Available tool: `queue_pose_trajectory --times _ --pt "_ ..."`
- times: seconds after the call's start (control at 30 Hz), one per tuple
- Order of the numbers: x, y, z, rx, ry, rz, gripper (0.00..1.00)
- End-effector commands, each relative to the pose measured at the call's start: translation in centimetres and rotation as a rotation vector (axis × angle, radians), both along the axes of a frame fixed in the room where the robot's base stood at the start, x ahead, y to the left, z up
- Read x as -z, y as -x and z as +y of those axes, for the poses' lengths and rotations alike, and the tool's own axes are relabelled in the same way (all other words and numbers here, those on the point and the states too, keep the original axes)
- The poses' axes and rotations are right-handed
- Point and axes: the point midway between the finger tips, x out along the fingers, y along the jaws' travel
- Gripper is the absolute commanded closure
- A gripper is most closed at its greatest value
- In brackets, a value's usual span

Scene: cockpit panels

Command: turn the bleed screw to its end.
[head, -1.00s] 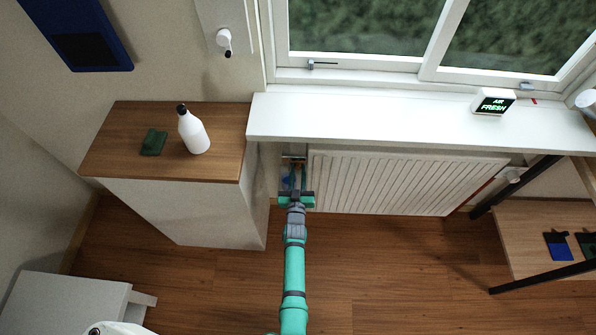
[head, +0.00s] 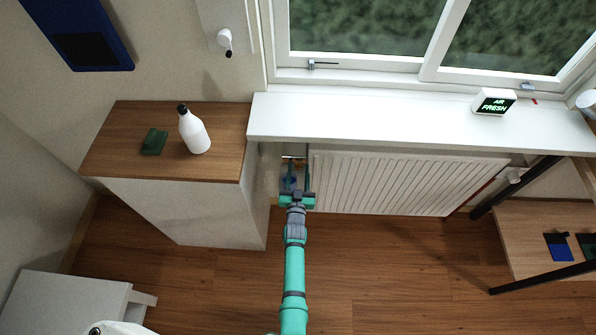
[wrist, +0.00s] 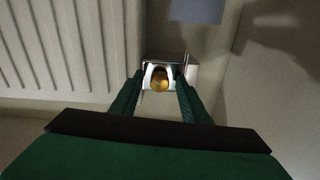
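The bleed screw (wrist: 160,79) shows in the wrist view as a round brass piece in a pale, shiny fitting. My gripper (wrist: 159,72) is open, with one finger on each side of the brass piece and gaps visible between. I cannot tell how deep the fingertips reach around it. In the head view my gripper (head: 296,165) is at the left end of the white radiator (head: 400,182), under the sill. The screw itself is too small and too covered to make out there.
The white sill (head: 380,118) overhangs the radiator. The floor in front is clear.

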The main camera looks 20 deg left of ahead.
Motion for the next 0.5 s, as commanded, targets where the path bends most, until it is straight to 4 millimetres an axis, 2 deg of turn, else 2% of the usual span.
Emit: queue_pose_trajectory --times 0.27,0.37,0.5 --pt "0.0 0.2 -0.1 0.001 0.001 0.001 0.58" --pt "0.1 0.9 -0.2 0.000 0.000 0.001 0.58" --pt "0.1 2.9 -0.6 -0.002 0.002 0.002 0.58"
